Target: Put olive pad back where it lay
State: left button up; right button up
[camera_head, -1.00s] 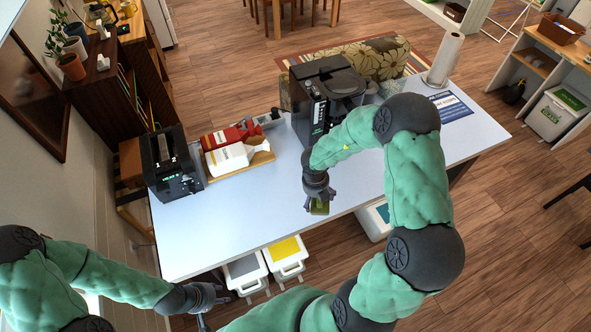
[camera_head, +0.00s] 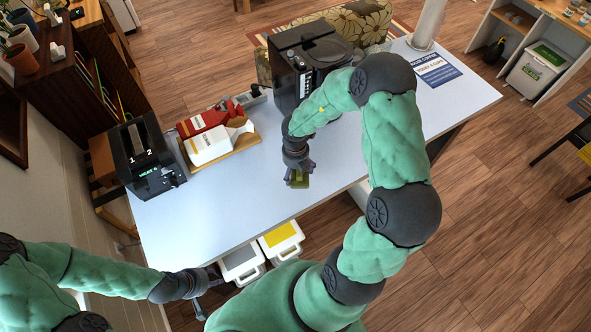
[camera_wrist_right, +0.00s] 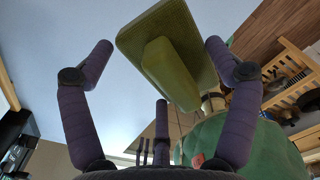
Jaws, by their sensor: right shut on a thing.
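The olive pad (camera_head: 300,181) is at the fingers of my right gripper (camera_head: 297,174), over the front part of the white table in the head view. In the right wrist view the pad (camera_wrist_right: 185,45) shows a flat olive plate with a raised, lighter block, between the purple fingers of the right gripper (camera_wrist_right: 160,48). The right gripper is shut on the pad, though a gap shows beside the left finger. I cannot tell if the pad touches the table. My left gripper (camera_head: 207,290) is open and empty, low at the left, off the table's front edge.
On the white table (camera_head: 220,205) stand a black device (camera_head: 147,160), a tray (camera_head: 240,144) with red and white packs, a black coffee machine (camera_head: 310,70) and a paper roll (camera_head: 428,25). A blue-white sheet (camera_head: 436,71) lies right. Bins (camera_head: 280,240) stand below. The table's front middle is clear.

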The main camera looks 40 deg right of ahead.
aim_at(295, 178)
jog(key=shift+f+b, duration=2.95)
jog(key=shift+b, duration=0.1)
jog(key=shift+r, duration=0.1)
jog(key=o, duration=0.8)
notch_tip(295, 178, up, 9)
jog(key=p, duration=1.1)
jog(key=shift+p, duration=0.3)
